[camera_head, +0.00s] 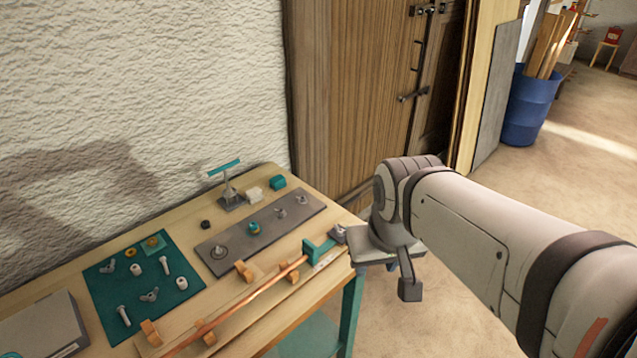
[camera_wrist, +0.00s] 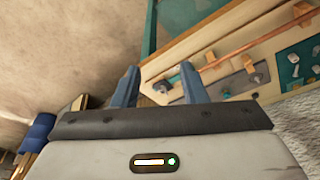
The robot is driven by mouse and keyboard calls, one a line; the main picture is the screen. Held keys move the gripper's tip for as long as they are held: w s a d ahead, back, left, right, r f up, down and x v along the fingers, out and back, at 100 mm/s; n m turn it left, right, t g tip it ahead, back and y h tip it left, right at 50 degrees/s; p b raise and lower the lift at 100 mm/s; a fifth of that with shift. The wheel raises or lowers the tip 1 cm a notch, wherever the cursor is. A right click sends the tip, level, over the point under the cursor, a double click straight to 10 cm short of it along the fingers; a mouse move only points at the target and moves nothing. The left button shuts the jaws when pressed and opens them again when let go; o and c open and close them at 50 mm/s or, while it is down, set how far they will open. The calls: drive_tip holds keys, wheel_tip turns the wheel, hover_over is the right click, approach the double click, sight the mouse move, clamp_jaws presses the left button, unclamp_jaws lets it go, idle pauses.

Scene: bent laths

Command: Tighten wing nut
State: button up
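My gripper (camera_wrist: 159,76) is open, with its two blue-grey fingers apart and nothing held between them. In the head view my arm reaches to the table's right end, and the fingertips cannot be made out there. A teal clamp (camera_head: 316,248) sits at the right end of the copper-coloured lath (camera_head: 240,309). A small grey fitting (camera_head: 338,234), perhaps the wing nut, is at the clamp's outer end. In the wrist view a dark grey fitting (camera_wrist: 163,86) shows between the fingers, beyond them. The right finger hides part of the clamp. I cannot tell how tight the nut is.
A teal mat (camera_head: 102,288) holds loose wing nuts, bolts and spacers. Behind the lath is a grey plate (camera_head: 235,237) with several posts. Wooden blocks (camera_head: 244,271) flank the lath. A textured wall stands behind the table; open floor (camera_head: 450,310) lies to the right.

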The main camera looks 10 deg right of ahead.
drive_tip(key=w+r+n+g+p, duration=0.1)
drive_tip(key=w+r+n+p, duration=0.15)
drive_tip(key=w, duration=0.55)
drive_tip(key=n+g+h+p, duration=0.3)
drive_tip(key=n+g+h, duration=0.1)
drive_tip(key=n, duration=0.6)
hover_over(340, 231)
drive_tip(key=w+a, duration=0.2)
drive_tip(key=a, duration=0.1)
wheel_tip(340, 231, down, 15)
drive_tip(key=p+x, duration=0.2)
drive_tip(key=x, duration=0.5)
drive_tip(key=shift+s+f, duration=0.2)
drive_tip(key=shift+c, duration=0.2)
